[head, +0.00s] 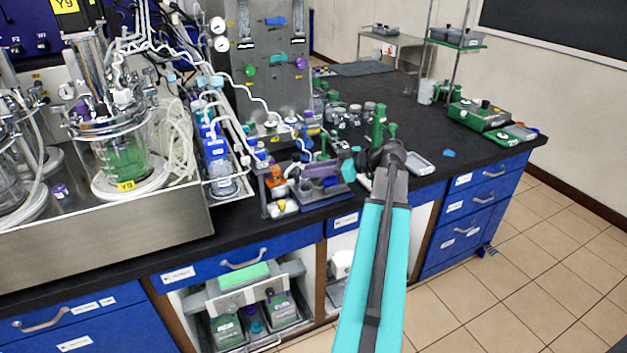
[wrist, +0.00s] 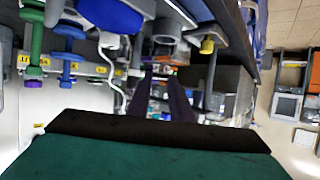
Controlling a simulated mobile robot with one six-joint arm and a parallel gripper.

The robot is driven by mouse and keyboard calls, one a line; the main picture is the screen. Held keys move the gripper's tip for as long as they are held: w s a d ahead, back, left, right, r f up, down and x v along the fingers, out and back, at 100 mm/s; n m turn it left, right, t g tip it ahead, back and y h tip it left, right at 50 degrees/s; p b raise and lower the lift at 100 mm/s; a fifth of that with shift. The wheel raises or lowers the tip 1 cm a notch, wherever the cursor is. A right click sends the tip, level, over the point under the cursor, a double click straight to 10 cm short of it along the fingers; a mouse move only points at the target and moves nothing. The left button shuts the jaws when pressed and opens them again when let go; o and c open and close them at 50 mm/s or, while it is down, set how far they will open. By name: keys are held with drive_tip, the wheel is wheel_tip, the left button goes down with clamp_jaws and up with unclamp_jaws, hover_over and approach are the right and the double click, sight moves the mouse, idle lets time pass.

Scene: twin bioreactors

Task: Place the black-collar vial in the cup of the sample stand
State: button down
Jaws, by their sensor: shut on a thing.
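In the head view my gripper (head: 303,171), with purple fingers, reaches left over the front of the black bench. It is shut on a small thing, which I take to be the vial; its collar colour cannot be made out. In the wrist view the two dark purple fingers (wrist: 166,97) point away from me with a narrow space between them, and the held thing is not clear there. A small grey frame (head: 264,190) with orange and white parts stands at the bench edge by the fingertips. I cannot tell whether it is the sample stand, and no cup is distinct.
A blue tray (head: 322,198) lies below the gripper. A tubing rack with blue clamps (head: 215,145) and a glass bioreactor (head: 120,150) stand to the left. Green and grey pieces (head: 379,122) crowd the bench behind my arm. The bench toward the back right is clearer.

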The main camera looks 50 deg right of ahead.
drive_tip(key=shift+f+p, duration=0.45)
drive_tip(key=shift+f, duration=1.25)
drive_tip(key=shift+f, duration=0.2)
drive_tip(key=c, duration=1.6)
unclamp_jaws()
drive_tip(key=shift+r, duration=0.15)
drive_tip(key=shift+r, duration=0.1)
drive_tip(key=shift+s+d, duration=0.2)
drive_tip(key=shift+s, duration=0.15)
drive_tip(key=b+v, duration=0.2)
drive_tip(key=v, duration=0.9)
drive_tip(key=shift+s+r, duration=0.1)
